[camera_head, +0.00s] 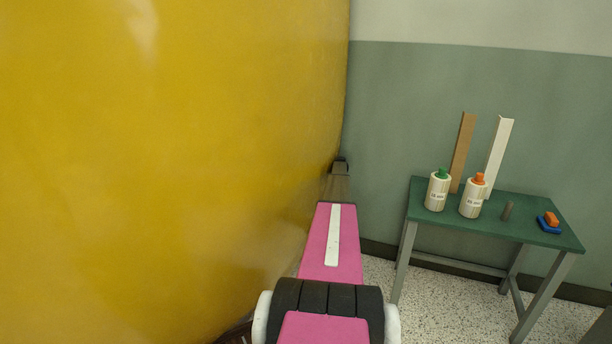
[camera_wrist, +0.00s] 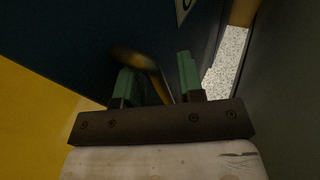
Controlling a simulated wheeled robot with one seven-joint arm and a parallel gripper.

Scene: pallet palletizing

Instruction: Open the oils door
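A dark blue panel (camera_wrist: 70,45) with a white label (camera_wrist: 184,8) at its upper edge fills much of the wrist view. I take it for the oils door, but the lettering on the label is cut off. A brownish bar-like handle (camera_wrist: 148,66) stands out from it. My gripper (camera_wrist: 158,80) is open, its two green fingers apart with the handle between them. I cannot tell whether either finger touches the handle. In the head view my gripper (camera_head: 341,163) is small and partly hidden at the arm's far end, and the door does not show.
A large yellow surface (camera_head: 170,170) fills the left side, close beside my arm. A green table (camera_head: 510,225) at right holds a green-capped bottle (camera_head: 437,192), an orange-capped bottle (camera_head: 473,197), two boards and small items. Speckled floor lies open before it.

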